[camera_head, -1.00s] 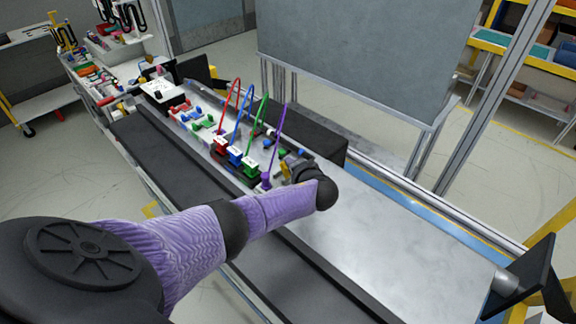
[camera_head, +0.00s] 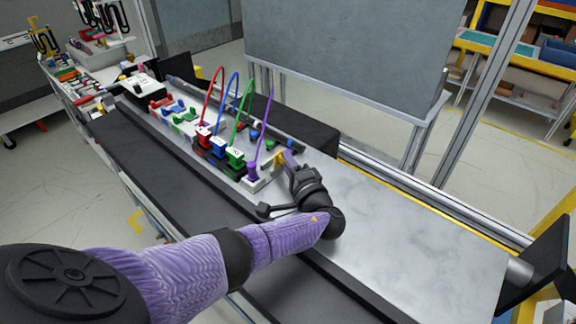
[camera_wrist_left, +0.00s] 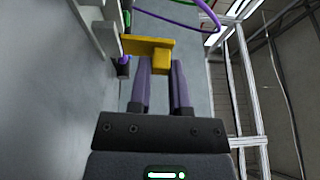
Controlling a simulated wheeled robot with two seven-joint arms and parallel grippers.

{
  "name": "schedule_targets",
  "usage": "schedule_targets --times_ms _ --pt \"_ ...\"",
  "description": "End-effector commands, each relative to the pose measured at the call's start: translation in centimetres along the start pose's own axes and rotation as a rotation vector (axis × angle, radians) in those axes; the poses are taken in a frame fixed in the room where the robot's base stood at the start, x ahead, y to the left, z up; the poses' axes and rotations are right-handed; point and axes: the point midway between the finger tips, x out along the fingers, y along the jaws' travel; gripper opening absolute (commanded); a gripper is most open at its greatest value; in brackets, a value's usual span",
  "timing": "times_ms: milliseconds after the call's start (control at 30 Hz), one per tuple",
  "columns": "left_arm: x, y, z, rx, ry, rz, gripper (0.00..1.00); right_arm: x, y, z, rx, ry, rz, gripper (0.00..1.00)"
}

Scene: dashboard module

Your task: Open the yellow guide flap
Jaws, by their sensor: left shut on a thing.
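The yellow guide flap (camera_head: 280,159) is on the dashboard module, just right of the purple connector (camera_head: 253,171). In the left wrist view the flap (camera_wrist_left: 147,45) is a flat yellow bar with a small block on its right part. My left gripper (camera_head: 290,159) reaches it from the right. In the wrist view its two purple fingers (camera_wrist_left: 161,66) are shut on the block of the flap. The contact faces are hidden. My right gripper is in neither view.
Red (camera_head: 204,137), blue (camera_head: 218,148) and green (camera_head: 235,158) connectors with looping cables stand left of the flap. A purple cable (camera_head: 262,122) arches close to my fingers. The bare metal plate (camera_head: 410,240) on the right is clear. A dark panel (camera_head: 545,268) stands at its end.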

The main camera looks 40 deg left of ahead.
Motion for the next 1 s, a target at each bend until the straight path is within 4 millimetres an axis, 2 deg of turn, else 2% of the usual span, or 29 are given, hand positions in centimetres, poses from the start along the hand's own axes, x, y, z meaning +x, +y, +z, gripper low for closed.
schedule_targets --times_ms 400,433,567,600,867,933,1000 --pt "0.0 0.1 0.0 0.004 -0.001 -0.004 0.00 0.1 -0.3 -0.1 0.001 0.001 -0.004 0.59" --pt "0.0 0.0 0.0 0.004 -0.001 -0.004 0.27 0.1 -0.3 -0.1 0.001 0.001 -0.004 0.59" --pt "0.0 0.0 0.0 0.003 -0.001 -0.004 0.55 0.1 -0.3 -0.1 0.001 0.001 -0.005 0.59" --pt "0.0 0.0 0.0 0.003 -0.001 -0.004 0.59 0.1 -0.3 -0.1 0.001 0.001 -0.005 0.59" --pt "-0.1 0.0 0.0 0.002 0.000 -0.004 0.59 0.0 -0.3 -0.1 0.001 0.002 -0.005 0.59" --pt "-0.9 0.0 0.0 0.003 0.001 -0.003 0.59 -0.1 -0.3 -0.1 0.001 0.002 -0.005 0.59" --pt "-2.5 -0.1 0.0 0.001 0.002 -0.001 0.59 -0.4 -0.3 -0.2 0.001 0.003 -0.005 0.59"
